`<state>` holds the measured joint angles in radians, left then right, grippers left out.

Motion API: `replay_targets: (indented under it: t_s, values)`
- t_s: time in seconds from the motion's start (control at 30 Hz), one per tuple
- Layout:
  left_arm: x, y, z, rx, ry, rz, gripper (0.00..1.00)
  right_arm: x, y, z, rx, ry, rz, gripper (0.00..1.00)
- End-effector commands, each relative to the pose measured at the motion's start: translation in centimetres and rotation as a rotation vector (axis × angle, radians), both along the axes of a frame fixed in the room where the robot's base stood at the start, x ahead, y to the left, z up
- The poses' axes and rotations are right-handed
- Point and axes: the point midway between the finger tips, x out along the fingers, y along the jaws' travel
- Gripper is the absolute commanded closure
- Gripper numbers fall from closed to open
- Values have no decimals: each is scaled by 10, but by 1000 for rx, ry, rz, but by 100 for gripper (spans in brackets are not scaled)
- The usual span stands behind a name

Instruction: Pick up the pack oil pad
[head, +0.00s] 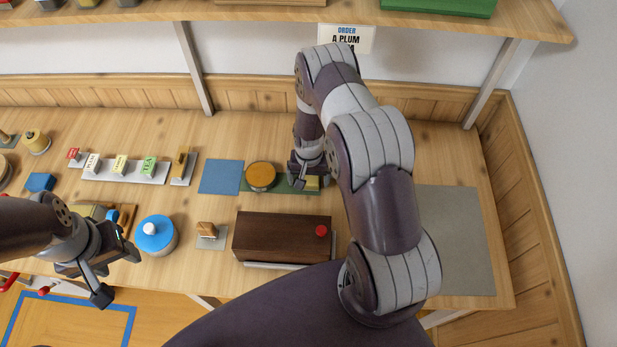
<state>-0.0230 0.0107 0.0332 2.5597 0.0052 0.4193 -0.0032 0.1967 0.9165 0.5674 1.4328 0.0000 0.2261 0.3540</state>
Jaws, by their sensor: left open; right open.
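No object in the head view can be read as the pack oil pad, so I cannot tell which thing it is. A green mat (284,188) lies on the bench with a round amber-topped jar (261,176) on it. A small yellowish piece (312,184) lies on the mat's right part, partly hidden by my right gripper. My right gripper (310,181) is open, pointing down over that piece; whether it touches is unclear. My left gripper (118,275) is open and empty near the bench's front edge, left of a blue-lidded jar (155,235).
A blue mat (221,177) adjoins the green one. A brown box with a red button (282,236) stands in front. A rack of labelled blocks (124,170) is at left. A grey mat (452,240) at right is bare. A shelf (250,14) overhangs the back.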

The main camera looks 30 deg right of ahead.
Motion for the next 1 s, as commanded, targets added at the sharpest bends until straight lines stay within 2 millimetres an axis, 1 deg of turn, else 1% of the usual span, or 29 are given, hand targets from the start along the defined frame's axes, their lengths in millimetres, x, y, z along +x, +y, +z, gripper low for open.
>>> replay_targets:
  t_s: [0.07, 0.23, 0.27, 0.3, 0.37, 0.4, 0.67, 0.77, 0.87, 0.97, 1.0]
  values:
    - [0, 0, 1, 0, 1, 0, 47, 0, 0, -4, 0, -1, 0, 6]
    - [0, 0, 0, 0, 1, 0, 47, 1, 0, -4, 0, -2, 0, 6]
    - [0, 0, 0, 0, 1, 0, 47, 1, 0, -4, 0, -2, 0, 16]
    - [0, 0, 0, 0, 1, 0, 47, 1, 0, -4, 0, -2, 0, 29]
    - [0, 0, 0, 0, 1, 0, 47, 1, 0, -4, 0, -1, 1, 49]
    - [0, 0, 0, 0, 1, 0, 47, 1, 0, -4, 0, -1, 1, 62]
    - [0, 0, 0, 0, 1, 0, 47, 1, 0, -4, 0, -2, 1, 63]
    - [0, 0, -2, 0, 1, 0, 47, 1, 0, -1, 0, -2, 1, 63]
    - [0, 0, -6, 0, 0, 0, 47, 2, 0, 9, -1, -4, 1, 63]
    - [0, 0, -12, 0, 1, 0, 47, 2, 0, 25, -1, -5, 1, 63]
    - [0, 0, -15, 0, 1, 0, 47, 2, 0, 34, -2, -7, 1, 63]
